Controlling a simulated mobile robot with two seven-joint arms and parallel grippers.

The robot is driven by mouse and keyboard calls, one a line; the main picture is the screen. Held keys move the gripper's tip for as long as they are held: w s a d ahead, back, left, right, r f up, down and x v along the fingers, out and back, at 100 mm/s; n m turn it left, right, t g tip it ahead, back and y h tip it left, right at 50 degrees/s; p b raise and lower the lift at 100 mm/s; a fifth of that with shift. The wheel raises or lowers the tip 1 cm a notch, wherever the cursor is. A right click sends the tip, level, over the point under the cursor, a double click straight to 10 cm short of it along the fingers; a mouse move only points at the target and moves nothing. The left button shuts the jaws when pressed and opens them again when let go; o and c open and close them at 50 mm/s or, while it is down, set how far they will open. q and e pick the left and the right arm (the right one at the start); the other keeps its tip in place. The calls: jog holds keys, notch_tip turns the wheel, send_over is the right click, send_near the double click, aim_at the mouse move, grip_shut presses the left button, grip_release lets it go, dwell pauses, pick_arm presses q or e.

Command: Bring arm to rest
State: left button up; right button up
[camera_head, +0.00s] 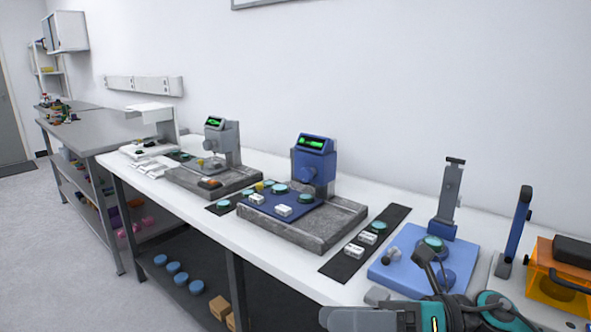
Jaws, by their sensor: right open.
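My right gripper (436,266) is at the lower right, in front of the blue plate (398,262) of a stand with an upright grey post (450,192). Its dark fingers are apart, and I see nothing held between them. A teal disc (432,242) shows just behind the fingertips, on or near the stand; whether the fingers touch anything I cannot tell. My right arm comes in from the bottom right over the front of the white bench (285,262). My left gripper is out of view.
A blue instrument (314,160) with a green display stands on a granite slab (325,222); a grey one (216,140) stands further left. A dark mat (340,264) holds small white blocks. A dark blue post (515,232) and an orange box (556,292) stand close to my right arm.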

jog(key=w+d+f+m+t+h, duration=0.25)
jog(key=f+m+t+h, duration=0.2)
jog(key=m+t, duration=0.65)
jog(key=w+d+f+m+t+h, duration=0.25)
jog(key=f+m+t, duration=0.3)
jog(key=m, duration=1.05)
jog(key=s+d+f+m+g+h, duration=0.3)
jog(key=s+f+m+h, duration=0.2)
jog(key=f, duration=0.5)
jog(key=s+d+f+m+g+h, duration=0.3)
jog(key=s+f+m, duration=0.4)
jog(key=f+m, duration=0.3)
jog(key=shift+s+f+h, duration=0.35)
jog(key=shift+f+h, duration=0.15)
jog(key=shift+h, duration=0.4)
